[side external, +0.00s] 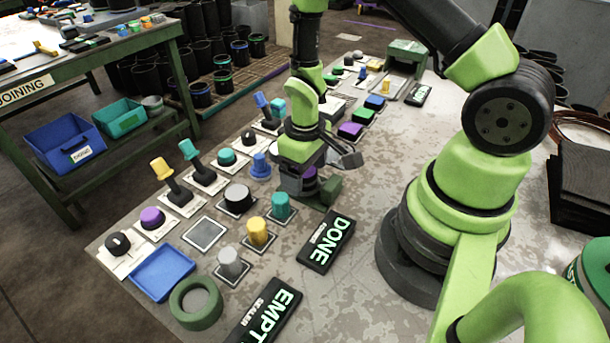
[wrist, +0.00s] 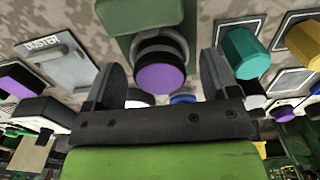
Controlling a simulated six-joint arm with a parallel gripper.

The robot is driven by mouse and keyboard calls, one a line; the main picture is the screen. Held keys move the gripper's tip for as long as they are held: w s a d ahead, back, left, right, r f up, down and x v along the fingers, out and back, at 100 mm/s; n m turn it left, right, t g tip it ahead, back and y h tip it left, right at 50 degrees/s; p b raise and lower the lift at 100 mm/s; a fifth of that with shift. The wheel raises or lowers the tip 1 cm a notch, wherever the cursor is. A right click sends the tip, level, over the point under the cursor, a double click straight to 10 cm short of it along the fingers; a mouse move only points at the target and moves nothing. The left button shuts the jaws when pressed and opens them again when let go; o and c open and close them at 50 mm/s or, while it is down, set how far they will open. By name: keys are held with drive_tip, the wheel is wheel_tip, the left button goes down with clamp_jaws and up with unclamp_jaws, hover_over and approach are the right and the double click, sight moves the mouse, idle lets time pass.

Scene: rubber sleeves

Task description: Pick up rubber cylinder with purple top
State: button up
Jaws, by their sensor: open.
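The rubber cylinder with the purple top (wrist: 160,79) is dark-sided and stands at a green fixture (wrist: 118,16). In the wrist view it shows between and just beyond my two fingers. In the side view only a bit of its purple top (side external: 309,174) shows under my gripper (side external: 316,168); the rest is hidden. My gripper (wrist: 163,80) is open, with a finger to each side of the cylinder and a visible gap on both sides. I cannot tell the exact height of the fingers against the cylinder.
A teal cylinder (side external: 280,206) and a yellow one (side external: 257,232) stand close by. A DONE sign (side external: 326,242) lies in front. Other purple things are a knob (side external: 152,217) and a block (side external: 350,131). Blue tray (side external: 163,273) and green ring (side external: 196,303) are near the front edge.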

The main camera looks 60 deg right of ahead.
drive_tip(key=shift+f, duration=0.15)
drive_tip(key=c, duration=1.1)
